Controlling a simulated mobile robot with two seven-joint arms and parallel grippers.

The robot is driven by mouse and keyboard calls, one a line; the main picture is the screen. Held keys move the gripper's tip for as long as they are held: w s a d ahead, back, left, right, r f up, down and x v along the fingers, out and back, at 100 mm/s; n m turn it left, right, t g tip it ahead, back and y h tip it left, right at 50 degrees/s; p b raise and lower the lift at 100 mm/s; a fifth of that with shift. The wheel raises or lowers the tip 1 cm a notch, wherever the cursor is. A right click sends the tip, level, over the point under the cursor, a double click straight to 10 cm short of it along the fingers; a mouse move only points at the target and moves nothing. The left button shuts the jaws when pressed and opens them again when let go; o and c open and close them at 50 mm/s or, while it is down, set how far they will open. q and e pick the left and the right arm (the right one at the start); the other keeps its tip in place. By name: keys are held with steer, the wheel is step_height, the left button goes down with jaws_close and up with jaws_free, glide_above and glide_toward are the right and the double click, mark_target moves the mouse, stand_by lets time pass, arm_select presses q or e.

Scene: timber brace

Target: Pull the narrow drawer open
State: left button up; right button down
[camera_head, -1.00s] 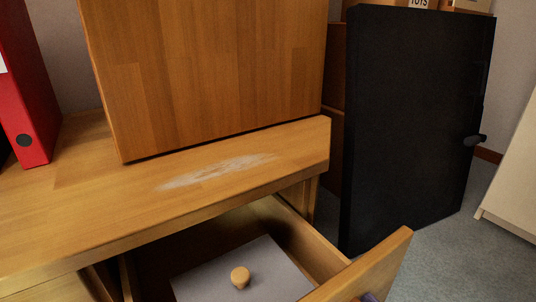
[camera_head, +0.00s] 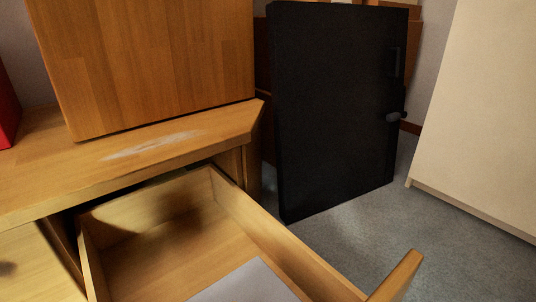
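The narrow drawer (camera_head: 170,262) is pulled well out from under the wooden desk top (camera_head: 60,170). I see its bare wooden floor, its side walls and part of its front panel (camera_head: 398,277) at the lower right. A flat grey-white item (camera_head: 250,286) lies inside, cut off by the bottom edge of the view. The drawer's handle is not visible. Neither of my grippers is in view.
A wooden box or cabinet (camera_head: 150,60) stands on the desk top, with a red binder (camera_head: 7,112) at the far left. A black door or panel (camera_head: 335,110) stands beyond the drawer. Grey floor (camera_head: 350,232) is clear to the right, before a cream panel (camera_head: 480,110).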

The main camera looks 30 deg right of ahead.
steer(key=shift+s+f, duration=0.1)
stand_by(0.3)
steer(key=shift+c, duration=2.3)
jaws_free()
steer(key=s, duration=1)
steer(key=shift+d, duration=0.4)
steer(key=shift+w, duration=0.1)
